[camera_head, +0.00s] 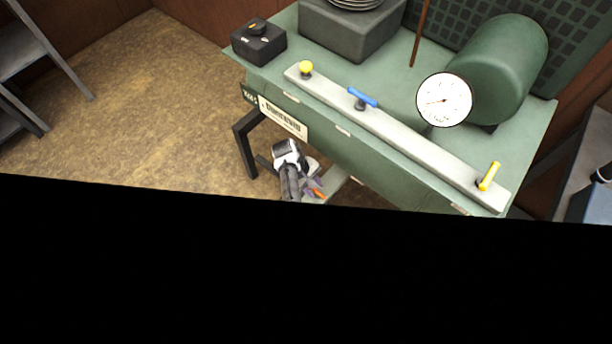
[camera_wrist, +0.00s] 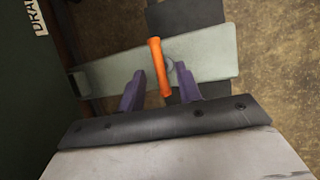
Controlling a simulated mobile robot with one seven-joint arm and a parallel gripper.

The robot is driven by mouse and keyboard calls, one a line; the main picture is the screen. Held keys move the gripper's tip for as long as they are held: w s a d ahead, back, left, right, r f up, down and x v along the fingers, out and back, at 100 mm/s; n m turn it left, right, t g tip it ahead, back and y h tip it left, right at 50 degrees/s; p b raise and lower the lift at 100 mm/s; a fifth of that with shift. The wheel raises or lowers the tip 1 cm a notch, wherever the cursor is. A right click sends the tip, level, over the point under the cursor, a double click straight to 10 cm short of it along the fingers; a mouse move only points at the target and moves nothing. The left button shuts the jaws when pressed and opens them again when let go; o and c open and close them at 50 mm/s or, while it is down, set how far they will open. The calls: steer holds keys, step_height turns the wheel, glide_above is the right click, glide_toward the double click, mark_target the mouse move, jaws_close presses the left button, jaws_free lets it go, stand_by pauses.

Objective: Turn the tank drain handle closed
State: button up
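The tank drain handle is an orange lever (camera_wrist: 157,62) on a pale green plate (camera_wrist: 210,57). In the wrist view it stands nearly upright in the picture, tilted slightly, crossing the plate. My gripper (camera_wrist: 160,78) is open, with one purple finger on each side of the lever's near end. A gap shows on both sides, wider on the left, so neither finger appears to touch it. In the head view my gripper (camera_head: 315,184) is low beside the green bench front, with the orange handle (camera_head: 318,193) at its fingers. The lever's pivot is mostly hidden.
The green bench (camera_head: 390,172) carries a rail (camera_head: 415,142) with a yellow knob (camera_head: 305,68), a blue handle (camera_head: 362,97) and a yellow handle (camera_head: 489,176). A gauge (camera_head: 444,100) and tank stand behind. A dark bench leg (camera_head: 246,145) is near my arm. Black covers the lower head view.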

steer(key=v, duration=1.2)
steer(key=shift+r+b, duration=0.2)
steer(key=shift+b, duration=0.1)
steer(key=shift+a, duration=0.1)
